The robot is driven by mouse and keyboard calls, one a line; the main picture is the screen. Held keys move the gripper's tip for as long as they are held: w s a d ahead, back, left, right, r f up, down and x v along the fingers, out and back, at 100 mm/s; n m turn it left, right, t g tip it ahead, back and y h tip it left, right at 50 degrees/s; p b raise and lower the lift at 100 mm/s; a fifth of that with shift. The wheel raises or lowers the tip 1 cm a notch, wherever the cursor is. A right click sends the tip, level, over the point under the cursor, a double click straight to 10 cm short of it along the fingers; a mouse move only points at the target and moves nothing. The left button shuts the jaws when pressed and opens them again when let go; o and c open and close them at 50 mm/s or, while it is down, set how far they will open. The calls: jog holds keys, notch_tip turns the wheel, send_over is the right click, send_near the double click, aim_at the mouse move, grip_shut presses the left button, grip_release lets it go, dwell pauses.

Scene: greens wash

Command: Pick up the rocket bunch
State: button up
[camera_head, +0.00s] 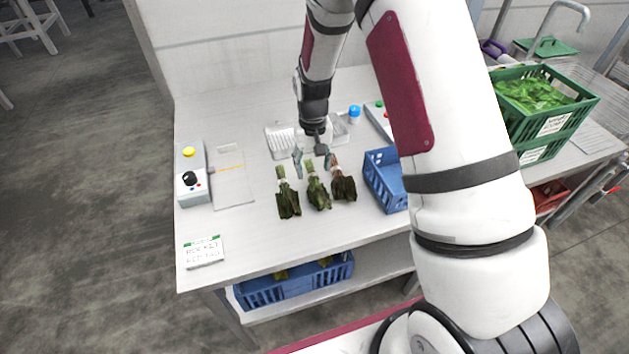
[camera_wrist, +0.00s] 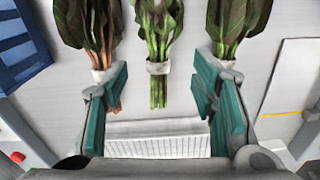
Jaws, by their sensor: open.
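Three leafy bunches lie side by side on the white table, each with a pale band around its stems. The middle bunch (camera_head: 317,190) has green stems; it also shows at the top of the wrist view (camera_wrist: 158,28). The bunch with reddish stems (camera_head: 342,186) is on the right in the head view and left in the wrist view (camera_wrist: 88,22). The third bunch (camera_head: 287,197) has pale green stems. None is labelled, so I cannot tell surely which is rocket. My gripper (camera_head: 312,161) is open and empty by the stem ends, its fingers on either side of the middle stems.
A blue crate (camera_head: 384,180) stands right of the bunches. A white ribbed tray (camera_head: 283,141) lies behind them. A control box (camera_head: 192,187) and a board (camera_head: 233,186) are at left. A label card (camera_head: 203,252) sits at the front left.

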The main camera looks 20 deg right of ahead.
aim_at(314, 177)
jog(key=shift+d+f+p, duration=0.15)
jog(key=shift+f+p, duration=0.5)
jog(key=shift+f, duration=1.95)
grip_shut()
